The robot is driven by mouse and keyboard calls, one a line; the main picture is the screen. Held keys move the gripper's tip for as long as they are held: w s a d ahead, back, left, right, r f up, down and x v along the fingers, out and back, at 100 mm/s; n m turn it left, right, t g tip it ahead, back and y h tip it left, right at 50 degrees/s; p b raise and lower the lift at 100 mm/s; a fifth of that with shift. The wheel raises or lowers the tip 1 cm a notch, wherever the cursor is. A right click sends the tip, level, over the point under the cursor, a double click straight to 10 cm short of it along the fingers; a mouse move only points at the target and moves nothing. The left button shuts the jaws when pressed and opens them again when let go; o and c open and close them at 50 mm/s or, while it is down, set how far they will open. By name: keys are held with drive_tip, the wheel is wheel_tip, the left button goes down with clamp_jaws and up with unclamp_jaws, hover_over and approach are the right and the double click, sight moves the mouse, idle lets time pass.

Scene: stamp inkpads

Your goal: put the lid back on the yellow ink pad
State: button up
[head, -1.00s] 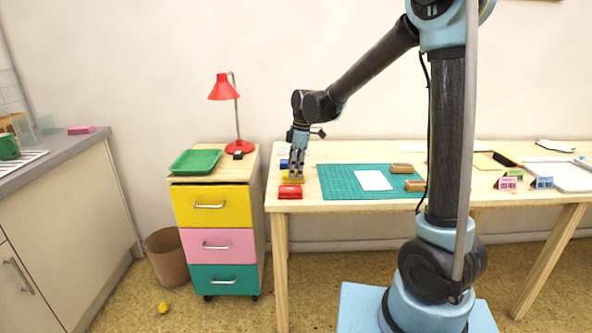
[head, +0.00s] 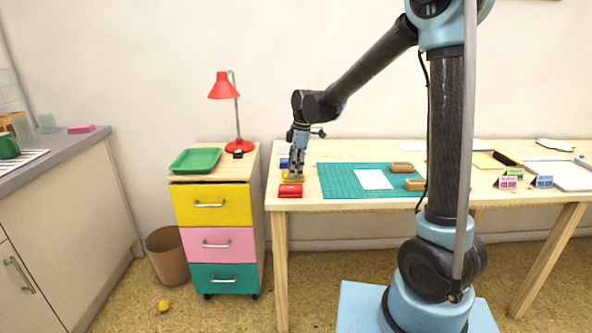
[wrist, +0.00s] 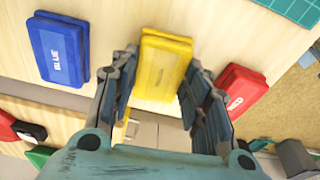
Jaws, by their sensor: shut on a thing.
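The yellow ink pad (wrist: 162,62) is in the wrist view between my fingers, with a yellow lid face uppermost and layered edges. In the head view a yellow strip of it (head: 293,179) shows under my fingertips at the table's left end. My gripper (head: 294,174) points down and is shut on the yellow lid, one finger at each side; the fingers also show in the wrist view (wrist: 158,85). The lid lies over the pad; I cannot tell whether it is fully seated. The pad's body is mostly hidden.
A blue ink pad (wrist: 60,48) and a red ink pad (wrist: 241,90) lie on either side, close to my fingers. A green cutting mat (head: 340,182) with white paper and wooden stamps is to the right. The table's left edge is near.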

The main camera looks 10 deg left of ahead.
idle(0.3)
drive_tip(key=o, duration=0.9)
drive_tip(key=shift+c, duration=0.2)
drive_tip(key=o, duration=0.4)
drive_tip(key=shift+r, duration=3.45)
